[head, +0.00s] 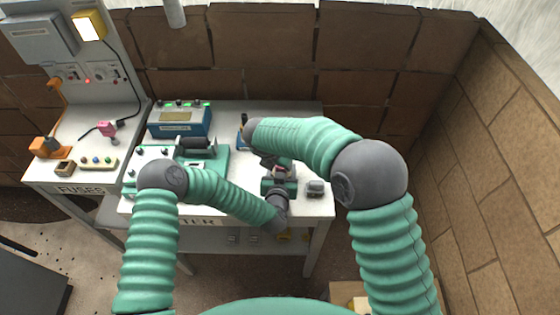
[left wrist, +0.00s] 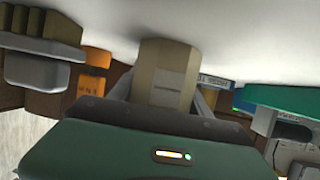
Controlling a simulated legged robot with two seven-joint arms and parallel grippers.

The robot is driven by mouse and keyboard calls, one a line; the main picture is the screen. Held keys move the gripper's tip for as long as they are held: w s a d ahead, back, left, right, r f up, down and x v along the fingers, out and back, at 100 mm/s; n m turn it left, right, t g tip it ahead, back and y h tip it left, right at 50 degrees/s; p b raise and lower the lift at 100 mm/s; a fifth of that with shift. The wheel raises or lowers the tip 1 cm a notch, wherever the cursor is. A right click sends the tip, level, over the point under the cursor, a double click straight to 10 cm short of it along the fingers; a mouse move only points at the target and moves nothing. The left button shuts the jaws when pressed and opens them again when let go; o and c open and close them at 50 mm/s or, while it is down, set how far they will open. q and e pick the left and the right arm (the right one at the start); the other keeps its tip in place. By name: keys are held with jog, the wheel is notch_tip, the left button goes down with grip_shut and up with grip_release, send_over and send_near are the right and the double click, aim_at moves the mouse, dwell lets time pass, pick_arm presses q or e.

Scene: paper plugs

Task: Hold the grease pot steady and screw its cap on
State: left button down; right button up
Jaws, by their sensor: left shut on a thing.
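The grease pot (left wrist: 168,78), a tan body with a pale label, stands between the fingers of my left gripper (left wrist: 163,92) in the left wrist view, which looks upside down. The left gripper is shut on it, with a grey finger at each side. In the head view my left gripper (head: 279,190) is at the front of the white bench, and the pot is mostly hidden by the grippers. My right gripper (head: 272,163) is close above and behind it. Its fingers are too small and covered to read. I cannot make out the cap clearly.
A small grey item (head: 315,187) sits on the bench just right of the grippers. A green machine (head: 212,160) and a blue instrument box (head: 180,121) stand to the left. The back right of the bench looks partly hidden by my right arm.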

jog(key=shift+f, duration=0.45)
jog(key=o, duration=1.3)
jog(key=shift+o, duration=0.2)
notch_tip(320, 180, up, 4)
jog(key=shift+r, duration=0.25)
jog(key=shift+c, duration=0.2)
